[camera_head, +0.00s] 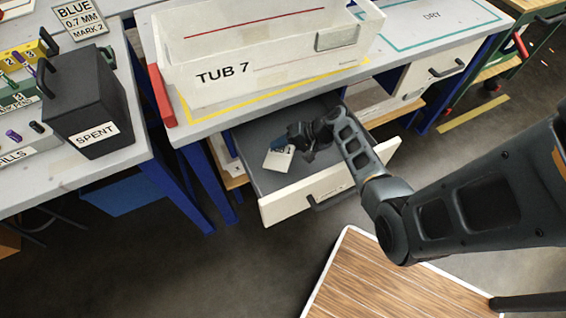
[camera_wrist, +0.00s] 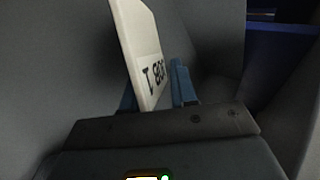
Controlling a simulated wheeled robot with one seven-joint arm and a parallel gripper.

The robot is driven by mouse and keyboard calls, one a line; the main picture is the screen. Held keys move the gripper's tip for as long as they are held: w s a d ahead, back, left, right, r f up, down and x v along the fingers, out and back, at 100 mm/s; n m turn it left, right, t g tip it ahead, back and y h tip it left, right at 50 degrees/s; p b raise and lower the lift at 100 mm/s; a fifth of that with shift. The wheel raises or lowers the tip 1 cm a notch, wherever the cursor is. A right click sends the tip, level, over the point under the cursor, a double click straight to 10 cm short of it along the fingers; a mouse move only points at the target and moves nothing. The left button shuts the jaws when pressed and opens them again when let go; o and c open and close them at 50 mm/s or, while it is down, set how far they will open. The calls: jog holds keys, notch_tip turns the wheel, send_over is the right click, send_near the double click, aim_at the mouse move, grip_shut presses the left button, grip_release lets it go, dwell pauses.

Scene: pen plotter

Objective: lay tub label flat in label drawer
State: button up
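The label (camera_head: 279,160) is a small white card with dark lettering, partly readable as ending in "B 1". In the wrist view the card (camera_wrist: 139,45) stands on edge, tilted, between the two blue fingers. My gripper (camera_head: 300,147) reaches down into the open drawer and appears shut on the card. In the wrist view the gripper (camera_wrist: 157,92) hides the card's lower end. The drawer (camera_head: 285,207) is pulled out below the bench, with a white front and grey floor. Whether the card touches the drawer floor cannot be told.
A white bin marked TUB 7 (camera_head: 225,76) stands on the bench above the drawer. A black SPENT box (camera_head: 84,110) stands on the left bench. A second drawer (camera_head: 440,68) at the right is shut. A wooden-topped surface (camera_head: 375,280) lies in front.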

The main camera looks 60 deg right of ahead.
jog(key=p+v, duration=0.4)
jog(key=v, duration=0.2)
jog(key=shift+s+d+r, duration=0.1)
jog(key=shift+s+r, duration=0.15)
jog(key=shift+r, duration=0.1)
jog(key=shift+s+d+r+p, duration=0.2)
jog(key=shift+s+r+p, duration=0.1)
jog(key=shift+s+p, duration=0.2)
notch_tip(320, 180, up, 8)
jog(key=s+p, duration=0.1)
jog(key=s, duration=0.1)
jog(key=shift+d+p, duration=0.4)
jog(key=shift+d, duration=0.1)
